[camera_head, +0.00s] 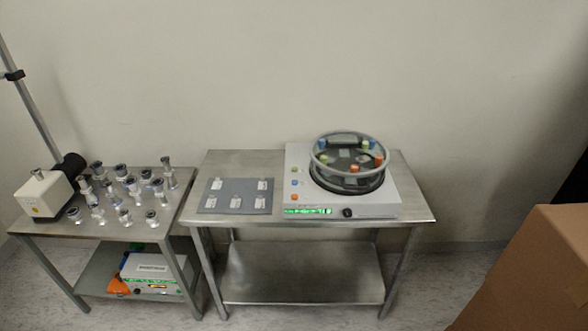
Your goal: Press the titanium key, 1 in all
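A white machine (373,210) stands on the right-hand steel table. Its round chamber (347,163) has a clear rim and holds several small blue, green and orange pieces. A grey panel (219,197) with several small white labelled tags lies left of the machine. The lettering is too small to read, so I cannot tell which key is titanium. Neither of my grippers is in view.
The left steel table (155,226) carries many metal fittings and a cream pump-like unit (43,194); a white box (149,267) sits on its lower shelf. A cardboard box (540,270) stands at the lower right. The right table's lower shelf (300,273) is empty.

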